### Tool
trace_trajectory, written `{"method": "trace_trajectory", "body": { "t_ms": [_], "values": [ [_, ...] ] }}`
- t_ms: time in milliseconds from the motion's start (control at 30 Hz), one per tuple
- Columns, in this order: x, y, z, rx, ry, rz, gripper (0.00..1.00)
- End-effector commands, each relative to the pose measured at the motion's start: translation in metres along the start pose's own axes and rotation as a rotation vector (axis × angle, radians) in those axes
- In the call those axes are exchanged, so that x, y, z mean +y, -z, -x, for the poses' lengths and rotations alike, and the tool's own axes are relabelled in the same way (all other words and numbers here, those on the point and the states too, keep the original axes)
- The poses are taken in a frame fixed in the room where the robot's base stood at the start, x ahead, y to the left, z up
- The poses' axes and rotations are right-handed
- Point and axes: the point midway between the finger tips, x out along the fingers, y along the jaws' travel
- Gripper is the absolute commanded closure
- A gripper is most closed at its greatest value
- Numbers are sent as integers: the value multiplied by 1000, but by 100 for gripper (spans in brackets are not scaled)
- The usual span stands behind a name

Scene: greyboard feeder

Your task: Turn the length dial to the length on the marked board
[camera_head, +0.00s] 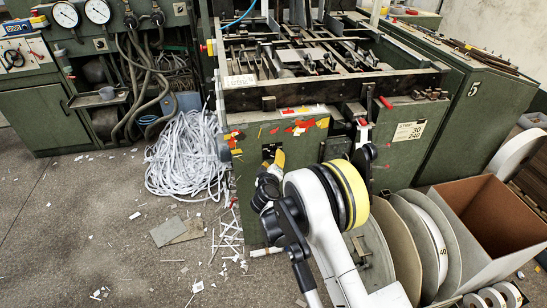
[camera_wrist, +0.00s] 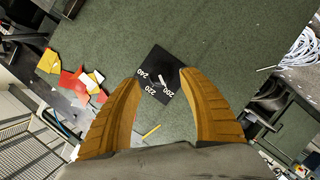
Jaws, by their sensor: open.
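The length dial (camera_wrist: 163,62) is a small black square plate on a green panel, centred ahead in the wrist view. Its white figures read 240, 220 and 200, and a small light-tipped knob or pointer (camera_wrist: 158,82) sits at its middle. My gripper (camera_wrist: 158,75) is open, with one orange-brown finger on each side of the dial; I cannot tell whether the fingertips touch the panel. In the head view my gripper (camera_head: 276,160) is at the machine's front panel, and the dial (camera_head: 268,150) is partly hidden. A pale label (camera_head: 408,131) on the panel shows 30 and 240.
The green machine (camera_head: 345,118) carries red and yellow stickers (camera_head: 300,126). Paper strips (camera_head: 187,155) heap on the floor to its left, and grey board pieces (camera_head: 166,231) lie in front. An open box (camera_head: 500,220) and round discs (camera_head: 395,245) crowd the right. Floor at left is mostly clear.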

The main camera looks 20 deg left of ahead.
Motion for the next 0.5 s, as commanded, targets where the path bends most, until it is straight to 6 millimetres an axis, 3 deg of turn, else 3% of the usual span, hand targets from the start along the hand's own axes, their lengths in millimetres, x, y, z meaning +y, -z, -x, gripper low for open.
{"method": "trace_trajectory", "body": {
  "t_ms": [100, 300, 500],
  "values": [
    [0, 1, 29, 2, 1, 1, 51],
    [0, 0, 68, 1, 0, 1, 51],
    [0, 0, 85, 0, 0, 0, 51]
  ]
}}
